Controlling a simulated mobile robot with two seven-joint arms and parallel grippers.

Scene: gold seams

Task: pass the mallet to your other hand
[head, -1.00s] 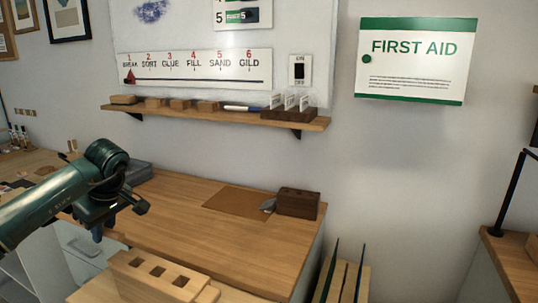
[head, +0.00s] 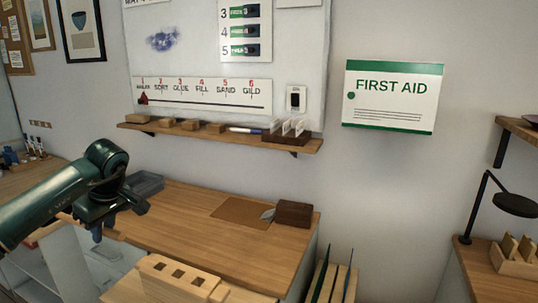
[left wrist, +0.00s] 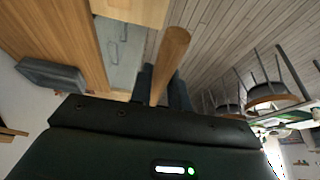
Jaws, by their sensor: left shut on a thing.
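My left gripper (head: 97,232) is at the left of the head view, pointing down in front of the wooden bench's left part. In the left wrist view, the mallet's round wooden handle (left wrist: 172,52) stands between the dark fingers of the left gripper (left wrist: 162,85), which is shut on it. The mallet's head cannot be made out in either view. The mallet does not show clearly in the head view. My right gripper is not in view.
The wooden bench (head: 180,215) holds a brown mat (head: 240,211), a dark wooden block (head: 294,213) and a grey tray (head: 145,184). A pale block with square holes (head: 180,277) stands in front. A lamp (head: 515,204) is at right. The bench middle is clear.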

